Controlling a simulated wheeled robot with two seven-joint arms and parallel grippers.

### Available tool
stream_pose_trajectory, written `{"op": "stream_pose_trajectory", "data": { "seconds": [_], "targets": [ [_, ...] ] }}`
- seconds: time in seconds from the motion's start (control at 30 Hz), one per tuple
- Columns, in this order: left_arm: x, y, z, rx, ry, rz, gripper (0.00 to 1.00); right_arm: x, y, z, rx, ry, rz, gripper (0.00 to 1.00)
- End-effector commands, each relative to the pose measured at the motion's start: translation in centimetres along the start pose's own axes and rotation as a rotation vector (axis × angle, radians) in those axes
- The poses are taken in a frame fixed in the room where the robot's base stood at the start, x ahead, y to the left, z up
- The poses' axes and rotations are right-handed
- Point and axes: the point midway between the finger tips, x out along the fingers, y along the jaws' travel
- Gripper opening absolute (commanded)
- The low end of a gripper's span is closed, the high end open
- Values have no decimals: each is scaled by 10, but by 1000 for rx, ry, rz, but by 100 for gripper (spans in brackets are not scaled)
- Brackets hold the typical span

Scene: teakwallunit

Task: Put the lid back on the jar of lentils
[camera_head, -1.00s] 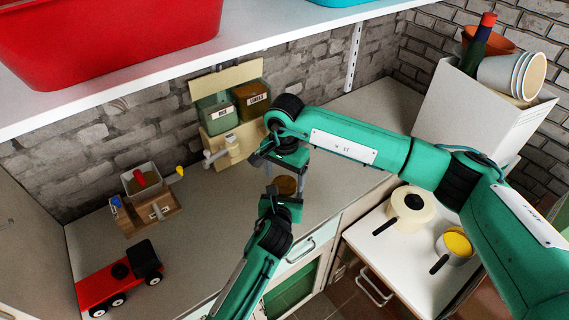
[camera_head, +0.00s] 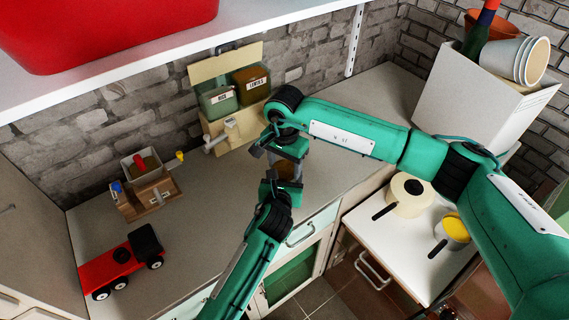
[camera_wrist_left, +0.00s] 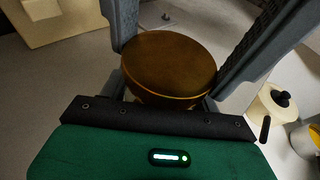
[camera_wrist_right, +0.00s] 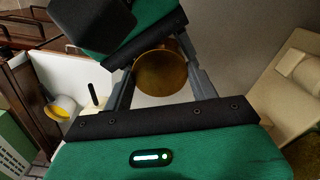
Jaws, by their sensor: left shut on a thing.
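My left gripper (camera_head: 280,186) is shut on a round brown piece (camera_wrist_left: 168,62), which looks like the lid; its fingers touch both sides of it in the left wrist view. My right gripper (camera_head: 286,150) is just beyond it over the counter, its fingers on either side of a round amber thing (camera_wrist_right: 160,73) that looks like the glass jar. I cannot tell whether they press on it. The brown and glassy parts (camera_head: 288,170) show between the two grippers in the head view. The arms hide much of them, so I cannot tell whether lid and jar touch.
A beige rack with two labelled bins (camera_head: 233,95) stands against the brick wall. A red toy truck (camera_head: 120,263) and a wooden box (camera_head: 150,190) are on the left of the counter. Pots (camera_head: 409,193) stand on a lower white surface at right. The shelf (camera_head: 200,70) hangs above.

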Motion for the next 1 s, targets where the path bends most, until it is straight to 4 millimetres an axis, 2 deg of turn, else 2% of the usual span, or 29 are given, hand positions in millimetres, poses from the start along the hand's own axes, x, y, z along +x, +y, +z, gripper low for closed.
{"op": "stream_pose_trajectory", "data": {
  "seconds": [0.03, 0.1, 0.4, 0.73, 1.0],
  "targets": [
    [0, 0, 1, 0, -1, 0, 0, 0, 0, 0, 0, 0, 0, 70],
    [0, 0, 1, 0, -1, 0, 0, 0, 0, 0, 0, 0, 0, 78],
    [0, 0, 1, 0, -2, 0, 0, -2, 0, 0, 0, 1, -1, 78],
    [0, 0, 1, 0, -2, 0, 0, -40, 0, 0, -1, 1, -1, 78],
    [0, 0, 1, 0, -2, 0, 0, -46, 0, 0, 0, 0, 0, 78]
  ]
}}
